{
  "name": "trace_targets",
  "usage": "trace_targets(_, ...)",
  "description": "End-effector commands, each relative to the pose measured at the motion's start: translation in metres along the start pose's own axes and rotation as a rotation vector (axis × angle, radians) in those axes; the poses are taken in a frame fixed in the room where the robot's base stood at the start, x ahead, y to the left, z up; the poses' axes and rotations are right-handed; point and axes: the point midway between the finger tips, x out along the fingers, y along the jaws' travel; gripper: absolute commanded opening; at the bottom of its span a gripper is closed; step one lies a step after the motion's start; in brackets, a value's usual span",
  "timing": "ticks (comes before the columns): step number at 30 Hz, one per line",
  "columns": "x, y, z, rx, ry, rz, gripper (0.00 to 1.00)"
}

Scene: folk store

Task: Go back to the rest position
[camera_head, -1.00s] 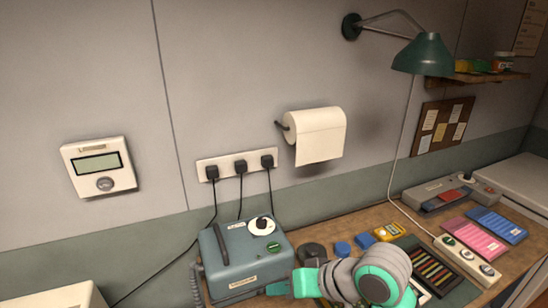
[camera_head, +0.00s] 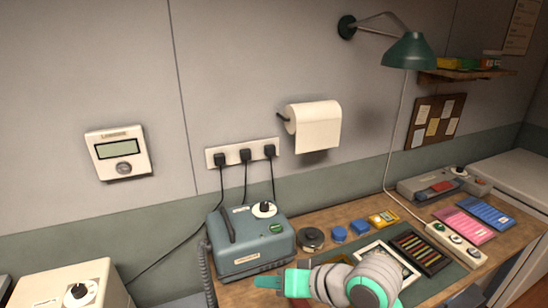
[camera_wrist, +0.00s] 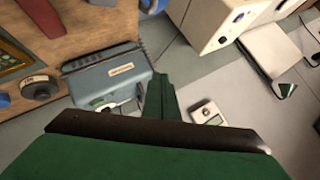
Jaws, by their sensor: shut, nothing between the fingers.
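My gripper (camera_head: 268,282) is shut and empty at the end of my bent arm, low in the middle of the head view. It appears in front of the lower edge of the blue-grey box (camera_head: 250,242). I cannot tell the gap between them. In the wrist view, my dark green gripper fingers (camera_wrist: 162,97) are together, and the blue-grey box (camera_wrist: 112,77) shows to their left. No rest position is marked in view.
The wooden workbench (camera_head: 345,214) holds a dark tray of coloured sticks (camera_head: 420,252), a white frame and small blue items. A cream box (camera_head: 75,290) stands at lower left. A green lamp (camera_head: 408,50) hangs from the wall.

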Motion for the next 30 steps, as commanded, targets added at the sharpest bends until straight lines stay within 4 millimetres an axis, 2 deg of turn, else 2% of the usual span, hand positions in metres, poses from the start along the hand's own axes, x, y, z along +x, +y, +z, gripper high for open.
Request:
trace_targets(8,0.026,-0.015,-0.014,0.042,0.147,-0.099,0.0)
trace_targets(13,0.051,-0.028,-0.024,0.095,0.29,-0.177,0.0)
trace_targets(18,0.069,-0.028,-0.027,0.169,0.445,-0.219,0.0)
trace_targets(23,0.084,-0.019,-0.019,0.241,0.576,-0.218,0.0)
trace_targets(30,0.102,0.003,0.014,0.339,0.735,-0.151,0.0)
